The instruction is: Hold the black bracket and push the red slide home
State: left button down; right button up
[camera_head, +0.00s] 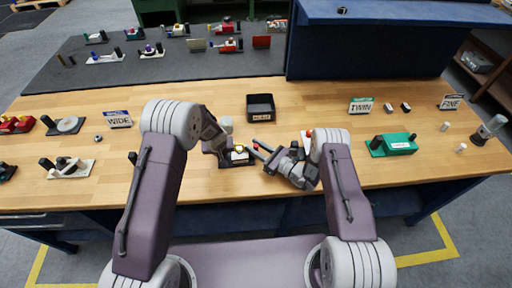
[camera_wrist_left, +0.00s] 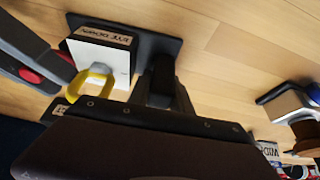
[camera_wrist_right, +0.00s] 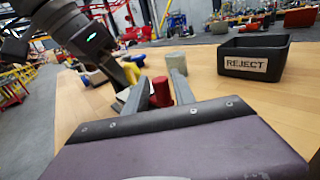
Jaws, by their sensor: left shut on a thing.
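The fixture has a black base (camera_wrist_left: 165,43) and a white block (camera_wrist_left: 98,58) with a label and a yellow ring (camera_wrist_left: 97,78). In the head view, its yellow part (camera_head: 238,149) shows below my left gripper (camera_head: 229,152). The left gripper is shut on the black bracket; its fingers (camera_wrist_left: 160,80) and the dark parts merge, so the grip itself is hard to make out. My right gripper (camera_head: 262,151) is right of the fixture. In the right wrist view, its fingers (camera_wrist_right: 159,76) stand apart with a red cylinder (camera_wrist_right: 161,92), apparently the slide's, between them.
A black reject bin (camera_head: 261,106) stands behind the grippers, also in the right wrist view (camera_wrist_right: 253,58). A grey cylinder (camera_head: 227,124) stands behind the fixture. A green fixture (camera_head: 394,145) is at right.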

jog(key=d, duration=0.2)
jog(key=shift+d, duration=0.35)
jog(key=v, duration=1.1)
jog(key=shift+s+d, duration=0.25)
jog(key=shift+d, duration=0.1)
jog(key=w+a+r+n+g+y, duration=0.3)
jog(key=a+r+n, duration=0.2)
jog(key=r, duration=0.5)
jog(key=s+a+r+n+g, duration=0.7)
jog(key=a+r+n, duration=0.1)
jog(key=s+d+f+n+g+h, duration=0.1)
jog(key=s+n+g+h, duration=0.3)
jog(key=s, duration=1)
jog(key=n+h, duration=0.3)
jog(key=h, duration=0.1)
jog(key=shift+s+f+n+g+h, duration=0.25)
jog(key=shift+s+n+g+h, duration=0.05)
jog(key=shift+s+g, duration=0.1)
jog(key=shift+d, duration=0.1)
